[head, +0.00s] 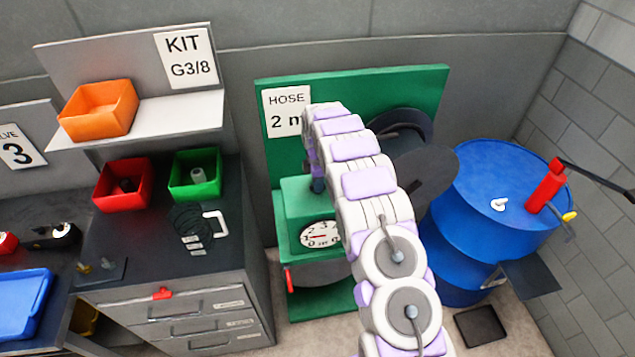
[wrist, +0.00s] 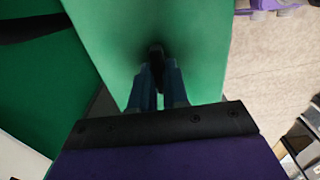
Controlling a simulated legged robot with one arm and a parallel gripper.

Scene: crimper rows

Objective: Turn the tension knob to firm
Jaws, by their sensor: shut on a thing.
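The green crimper machine (head: 302,198) stands in front of a green back panel, with a white dial (head: 320,233) on its front. In the wrist view, a small black knob (wrist: 156,53) stands out from the green face (wrist: 195,60), and I take it as the tension knob. My gripper (wrist: 157,74) has its two blue fingers closed on this knob, one on each side. In the head view my arm hides the knob, and only a bit of my gripper (head: 318,184) shows beside the green housing. No firm mark or pointer is readable.
A grey cabinet (head: 170,265) with red (head: 122,185) and green (head: 194,175) bins stands left. A blue drum (head: 490,225) with a red pump (head: 546,186) stands right. A dark round reel (head: 425,170) is close behind my arm. Some floor is clear at the front right.

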